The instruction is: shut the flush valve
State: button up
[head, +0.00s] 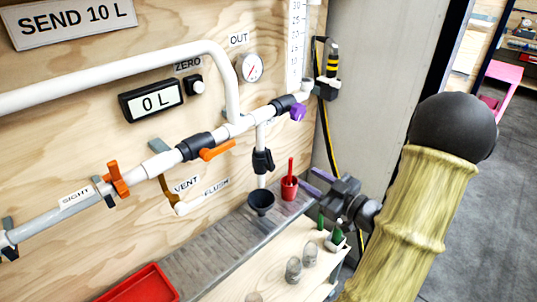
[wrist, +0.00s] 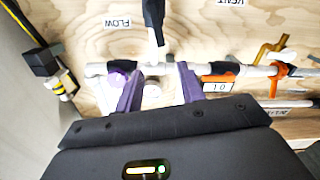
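In the head view a FLUSH label (head: 217,187) is on the board below an orange-handled valve (head: 217,150), whose lever lies roughly along the white pipe. That lever is partly visible near my right finger in the wrist view (wrist: 206,78). A second orange-handled valve (head: 117,180) further left has its handle across the pipe. A purple-handled valve (head: 298,112) sits at the right; its knob shows beside my left finger in the wrist view (wrist: 117,80). My gripper (head: 316,182) is open; its purple fingers (wrist: 157,82) are apart with nothing held between them. Which valve is the flush valve, I cannot tell for sure.
A red tray (head: 140,285) is at lower left. Small bottles and glasses (head: 310,252) stand on the lower shelf. A black-and-yellow fitting (head: 330,75) is on the right.

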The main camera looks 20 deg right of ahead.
aim_at(270, 155)
jog(key=p+x, duration=0.1)
jog(key=x, duration=1.5)
jog(key=shift+w+a, duration=0.15)
jog(key=shift+w, duration=0.2)
grip_shut()
